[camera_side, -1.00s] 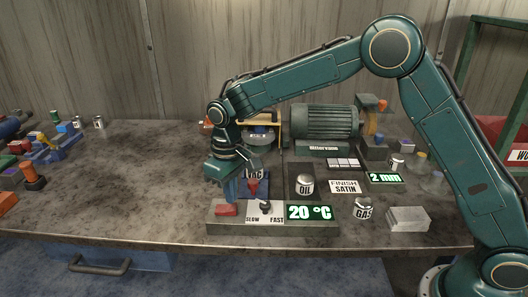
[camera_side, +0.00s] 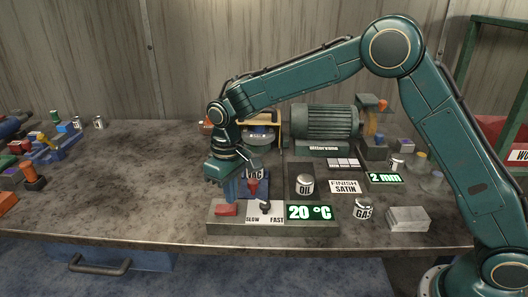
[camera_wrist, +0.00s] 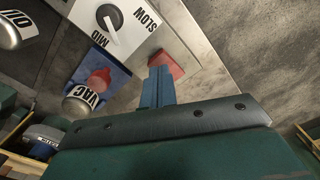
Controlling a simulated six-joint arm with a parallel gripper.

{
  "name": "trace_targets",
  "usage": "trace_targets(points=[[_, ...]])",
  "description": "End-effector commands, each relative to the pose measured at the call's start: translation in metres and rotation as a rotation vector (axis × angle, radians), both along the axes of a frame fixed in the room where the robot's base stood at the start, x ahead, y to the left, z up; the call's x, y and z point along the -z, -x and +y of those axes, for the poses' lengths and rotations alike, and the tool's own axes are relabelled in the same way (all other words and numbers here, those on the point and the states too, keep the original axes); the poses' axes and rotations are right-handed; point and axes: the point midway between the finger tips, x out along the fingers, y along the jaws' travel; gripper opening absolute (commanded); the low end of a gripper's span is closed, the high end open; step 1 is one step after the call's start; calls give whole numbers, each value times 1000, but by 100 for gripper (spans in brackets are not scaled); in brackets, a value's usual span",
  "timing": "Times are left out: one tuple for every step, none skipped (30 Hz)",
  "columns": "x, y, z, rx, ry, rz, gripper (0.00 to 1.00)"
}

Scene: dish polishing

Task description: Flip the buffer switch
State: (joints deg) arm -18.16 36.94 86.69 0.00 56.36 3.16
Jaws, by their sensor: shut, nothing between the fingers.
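A red rocker switch (camera_side: 226,210) sits at the left end of the grey control block at the bench's front; I take it for the buffer switch. It also shows in the wrist view (camera_wrist: 168,64), just beyond my fingertips. My gripper (camera_side: 230,198) points down with its blue fingers shut and empty, just above and behind the switch. It also shows in the wrist view (camera_wrist: 157,78). I cannot tell for sure whether the fingertips touch the switch. The fingers hide part of it in the wrist view.
Behind are a blue VAC panel (camera_side: 262,178) with a red part, an OIL can (camera_side: 305,184) and the motor (camera_side: 325,122). The bench's left middle is clear.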

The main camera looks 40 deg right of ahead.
Motion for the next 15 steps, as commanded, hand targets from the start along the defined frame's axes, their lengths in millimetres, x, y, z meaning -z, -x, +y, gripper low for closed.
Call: trace_targets(points=[[0,0,0,0,0,0,0],[0,0,0,0,0,0,0],[1,0,0,0,0,0,0],[1,0,0,0,0,0,0],[1,0,0,0,0,0,0],[2,0,0,0,0,0,0],[2,0,0,0,0,0,0],[2,0,0,0,0,0,0],[3,0,0,0,0,0,0],[3,0,0,0,0,0,0],[4,0,0,0,0,0,0],[4,0,0,0,0,0,0],[4,0,0,0,0,0,0],[5,0,0,0,0,0,0],[5,0,0,0,0,0,0]])
